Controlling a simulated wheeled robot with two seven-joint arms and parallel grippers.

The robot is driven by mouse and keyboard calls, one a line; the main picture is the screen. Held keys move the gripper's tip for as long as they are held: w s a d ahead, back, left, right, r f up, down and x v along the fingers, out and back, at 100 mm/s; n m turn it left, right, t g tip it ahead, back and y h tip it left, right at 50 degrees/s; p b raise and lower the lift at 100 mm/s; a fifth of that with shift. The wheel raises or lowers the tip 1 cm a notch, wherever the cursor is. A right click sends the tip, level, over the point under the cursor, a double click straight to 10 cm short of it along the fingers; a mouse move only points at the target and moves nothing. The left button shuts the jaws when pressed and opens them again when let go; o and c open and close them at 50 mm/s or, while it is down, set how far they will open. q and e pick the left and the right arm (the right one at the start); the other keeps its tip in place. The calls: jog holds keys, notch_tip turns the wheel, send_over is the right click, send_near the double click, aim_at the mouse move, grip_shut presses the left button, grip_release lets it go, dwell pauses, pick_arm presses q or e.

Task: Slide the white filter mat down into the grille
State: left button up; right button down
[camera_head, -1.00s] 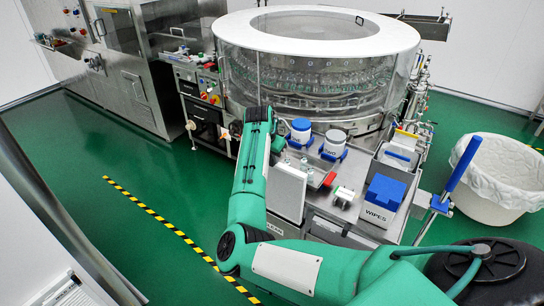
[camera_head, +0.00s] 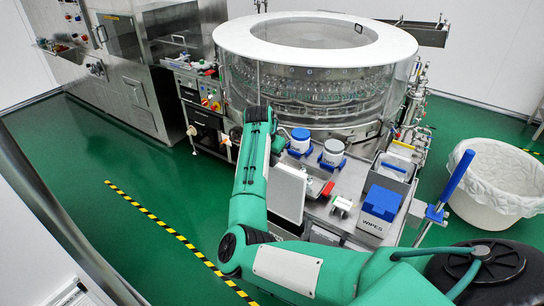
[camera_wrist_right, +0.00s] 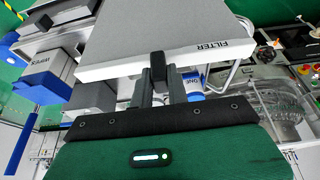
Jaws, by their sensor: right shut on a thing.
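The white filter mat (camera_head: 287,193) is a flat panel, held in front of the bench in the head view. In the right wrist view the mat (camera_wrist_right: 150,38) fills the top, with the word FILTER on its near edge. My right gripper (camera_wrist_right: 158,78) is shut on that edge, one dark finger showing over it. In the head view the right gripper (camera_head: 274,158) is small, at the mat's top, partly hidden by my arm. I cannot make out the grille; the mat and arm may cover it. My left gripper is not in view.
A steel bench (camera_head: 335,226) carries blue-and-white jars (camera_head: 333,153) and a blue WIPES box (camera_head: 380,205). The round washer (camera_head: 315,75) stands behind. A white bin (camera_head: 490,190) is at right.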

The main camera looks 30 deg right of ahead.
jog(key=shift+r+p, duration=1.4)
jog(key=shift+r, duration=0.2)
notch_tip(320, 180, up, 2)
jog(key=shift+p, duration=0.55)
jog(key=shift+r, duration=1.35)
jog(key=shift+f, duration=0.1)
